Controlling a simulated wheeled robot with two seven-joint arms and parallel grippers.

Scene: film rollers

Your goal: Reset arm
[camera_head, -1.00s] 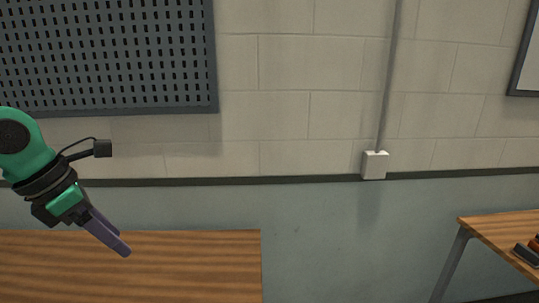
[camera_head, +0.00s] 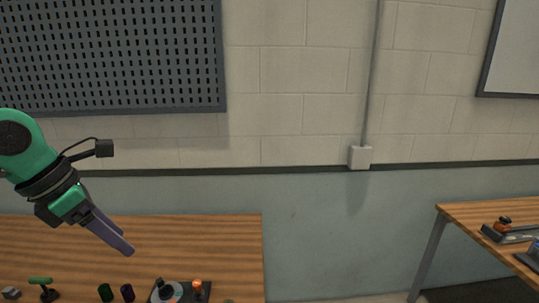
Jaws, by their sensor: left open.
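My left gripper (camera_head: 126,243) comes in from the left on a green and black arm. Its purple-grey fingers point down and to the right, above the wooden table (camera_head: 215,240) at the left. I see nothing between the fingers; they overlap from this side, and the gripper is open. It appears clear of the small objects near the table's lower edge. My right gripper is not in view.
On the left table are a green-topped tool (camera_head: 42,284), a green cylinder (camera_head: 106,292), a dark purple cylinder (camera_head: 128,292) and a dark fixture with an orange-topped part (camera_head: 197,288). A second wooden table (camera_head: 470,213) at the right holds a dark device (camera_head: 512,236). Floor lies between.

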